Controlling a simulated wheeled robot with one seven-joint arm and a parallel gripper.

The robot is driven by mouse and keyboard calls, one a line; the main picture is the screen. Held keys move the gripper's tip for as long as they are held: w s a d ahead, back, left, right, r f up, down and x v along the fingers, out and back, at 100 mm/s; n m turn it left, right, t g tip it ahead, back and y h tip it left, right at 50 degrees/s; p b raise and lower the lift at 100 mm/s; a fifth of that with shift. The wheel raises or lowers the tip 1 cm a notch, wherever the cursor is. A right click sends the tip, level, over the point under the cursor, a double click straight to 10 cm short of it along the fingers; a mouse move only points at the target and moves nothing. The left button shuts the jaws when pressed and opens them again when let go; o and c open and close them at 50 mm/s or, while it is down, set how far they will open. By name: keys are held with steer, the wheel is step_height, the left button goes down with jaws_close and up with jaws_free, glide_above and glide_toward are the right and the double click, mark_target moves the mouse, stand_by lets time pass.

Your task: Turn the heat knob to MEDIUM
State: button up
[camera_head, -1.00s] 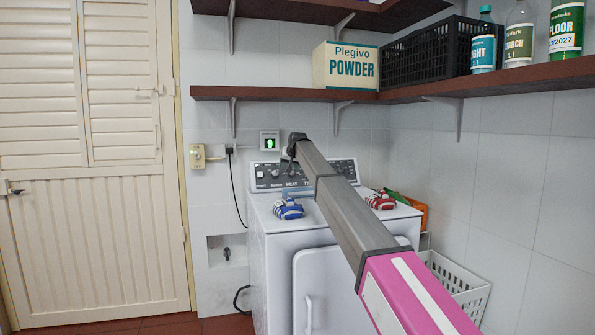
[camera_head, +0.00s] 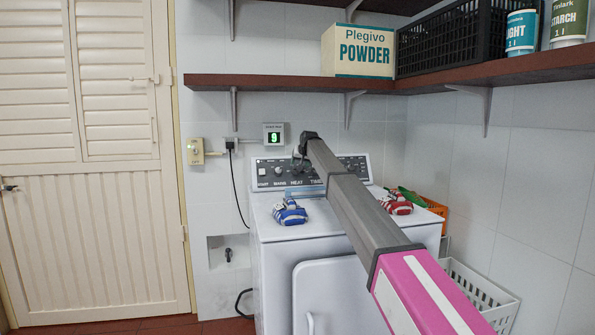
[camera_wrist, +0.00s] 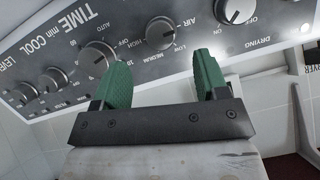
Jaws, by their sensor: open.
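The heat knob (camera_wrist: 162,33) is a round dark-grey knob on the dryer's control panel (camera_wrist: 120,25), with AIR, HIGH, LOW and MEDIUM printed around it. Its pointer setting is too small to read surely. My gripper (camera_wrist: 160,68) is open, with two green fingers. In the wrist view the heat knob appears in the gap between the fingers, beyond their tips; I see no contact. In the head view my gripper (camera_head: 300,158) is in front of the panel above the HEAT label and hides the knob there. The white dryer (camera_head: 275,250) stands against the back wall.
Other knobs flank it: a larger one (camera_wrist: 97,57) close to the left finger and another (camera_wrist: 235,10) at the upper right. A blue striped item (camera_head: 289,212) and a red one (camera_head: 397,203) lie on the dryer top. A shelf (camera_head: 290,84) runs above.

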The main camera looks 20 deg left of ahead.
mark_target(297, 172)
steer(key=x, duration=0.6)
steer(key=shift+a+f, duration=0.1)
steer(key=shift+f, duration=0.1)
steer(key=c, duration=0.9)
